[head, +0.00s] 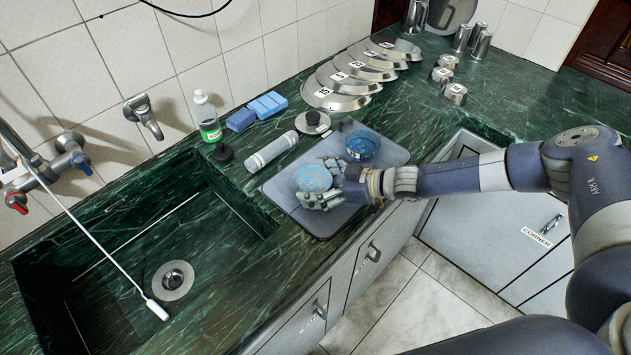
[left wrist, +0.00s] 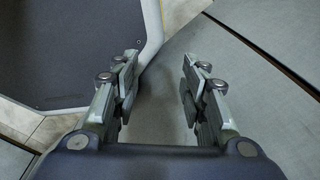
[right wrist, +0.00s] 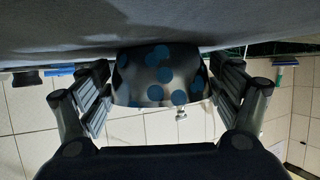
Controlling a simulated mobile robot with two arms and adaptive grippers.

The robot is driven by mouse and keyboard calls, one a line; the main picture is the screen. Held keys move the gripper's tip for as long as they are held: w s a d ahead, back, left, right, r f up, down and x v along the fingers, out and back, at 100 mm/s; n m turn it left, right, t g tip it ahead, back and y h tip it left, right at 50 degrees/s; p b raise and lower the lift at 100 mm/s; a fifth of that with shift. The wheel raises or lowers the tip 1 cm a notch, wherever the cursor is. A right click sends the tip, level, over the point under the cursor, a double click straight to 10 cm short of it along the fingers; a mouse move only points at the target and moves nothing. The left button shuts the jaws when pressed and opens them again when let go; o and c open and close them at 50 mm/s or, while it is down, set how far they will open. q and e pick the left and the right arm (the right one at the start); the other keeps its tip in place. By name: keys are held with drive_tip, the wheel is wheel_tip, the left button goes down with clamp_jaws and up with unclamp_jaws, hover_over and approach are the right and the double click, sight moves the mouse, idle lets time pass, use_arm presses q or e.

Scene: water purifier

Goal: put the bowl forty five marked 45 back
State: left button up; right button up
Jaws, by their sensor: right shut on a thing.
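A grey bowl with blue dots (head: 313,178) is in my right gripper (head: 322,192), over the left part of a grey tray (head: 322,225) on the green counter. The right wrist view shows the dotted bowl (right wrist: 158,78) between the two fingers. I cannot tell whether the bowl touches the tray. A darker blue patterned bowl (head: 362,146) sits at the tray's back right. I can read no 45 on either bowl. My left gripper is not in the head view; in the left wrist view it (left wrist: 158,88) is open and empty.
A sink (head: 150,250) with a tap is at left. Behind the tray are a grey cylinder (head: 271,150), a green bottle (head: 208,118), blue sponges (head: 256,111) and several numbered steel lids (head: 340,85). Metal cups (head: 455,93) stand at back right. Counter right of the tray is clear.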

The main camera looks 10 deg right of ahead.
drive_tip(key=o, duration=1)
drive_tip(key=shift+f, duration=0.1)
drive_tip(key=shift+o, duration=0.2)
drive_tip(key=shift+s+d+r, duration=0.1)
drive_tip(key=shift+d+r, duration=0.1)
drive_tip(key=v, duration=1.1)
drive_tip(key=shift+s+d+r, duration=0.15)
drive_tip(key=shift+s, duration=0.1)
